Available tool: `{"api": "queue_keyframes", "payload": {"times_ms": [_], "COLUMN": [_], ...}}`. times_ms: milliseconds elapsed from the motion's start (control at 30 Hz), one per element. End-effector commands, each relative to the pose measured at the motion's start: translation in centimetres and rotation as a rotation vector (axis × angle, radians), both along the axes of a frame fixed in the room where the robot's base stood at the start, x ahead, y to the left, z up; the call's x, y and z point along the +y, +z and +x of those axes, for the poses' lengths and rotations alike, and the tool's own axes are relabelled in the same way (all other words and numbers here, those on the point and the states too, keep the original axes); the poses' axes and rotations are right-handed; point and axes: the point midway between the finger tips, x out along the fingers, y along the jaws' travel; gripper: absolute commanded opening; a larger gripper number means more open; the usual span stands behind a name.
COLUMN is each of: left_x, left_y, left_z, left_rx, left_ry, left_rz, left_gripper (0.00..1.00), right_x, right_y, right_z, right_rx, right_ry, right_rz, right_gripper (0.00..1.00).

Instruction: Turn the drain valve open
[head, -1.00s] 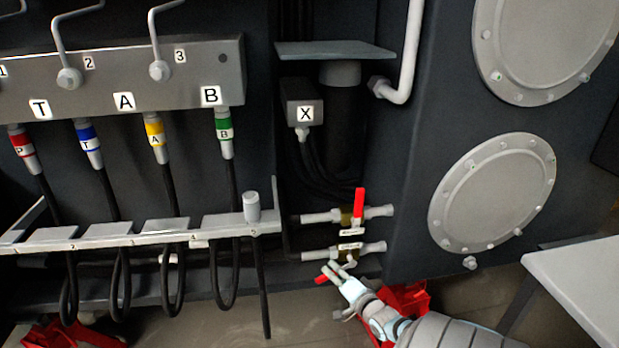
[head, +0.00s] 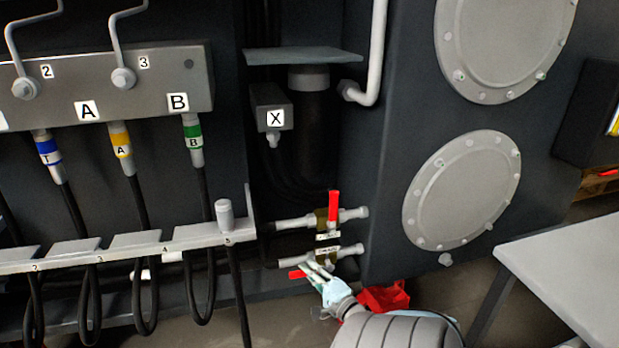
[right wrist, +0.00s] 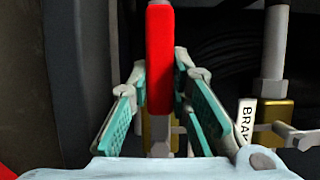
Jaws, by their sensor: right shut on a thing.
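Two valves with brass bodies sit one above the other. The upper valve's red handle (head: 333,207) stands upright. The lower valve's red handle (head: 297,274) points left. My right gripper (head: 309,268) comes up from below and is shut on the lower red handle. In the right wrist view the red handle (right wrist: 160,60) runs between the two teal-padded fingers (right wrist: 163,115). A tag reading "BRAK" (right wrist: 245,122) hangs by the other valve there, at the right. The small tags in the head view are too small to read surely. My left gripper is out of view.
A pipe (head: 376,50) comes down above the valves. Round bolted covers (head: 462,190) are to the right, and a grey table (head: 570,265) stands at lower right. A hose rack (head: 140,240) with several black hoses is at left. A red object (head: 384,298) lies behind my wrist.

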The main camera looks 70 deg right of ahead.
Motion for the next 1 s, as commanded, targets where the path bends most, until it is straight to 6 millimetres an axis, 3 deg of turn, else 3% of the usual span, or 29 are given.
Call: {"api": "queue_keyframes", "payload": {"times_ms": [267,300,400,767,867,1000], "left_x": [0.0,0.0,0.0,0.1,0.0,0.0], "left_y": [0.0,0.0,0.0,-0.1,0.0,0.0], "left_z": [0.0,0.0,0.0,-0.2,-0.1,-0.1], "left_rx": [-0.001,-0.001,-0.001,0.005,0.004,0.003], "left_ry": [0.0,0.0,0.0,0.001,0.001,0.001], "left_rz": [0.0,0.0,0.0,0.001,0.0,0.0], "left_gripper": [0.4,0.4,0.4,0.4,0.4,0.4], "right_x": [0.0,0.0,0.0,0.3,1.1,3.0], "right_y": [0.0,0.0,0.0,-0.1,-0.1,-0.2], "right_z": [0.1,0.1,0.1,-0.3,-1.8,-5.2], "right_rx": [-0.003,-0.003,-0.003,0.0,0.002,0.003], "right_ry": [0.0,0.0,0.0,0.002,0.003,0.002], "right_rz": [0.004,0.004,0.003,0.001,0.003,0.004], "right_gripper": [0.0,0.23,0.39,0.39,0.39,0.39]}}
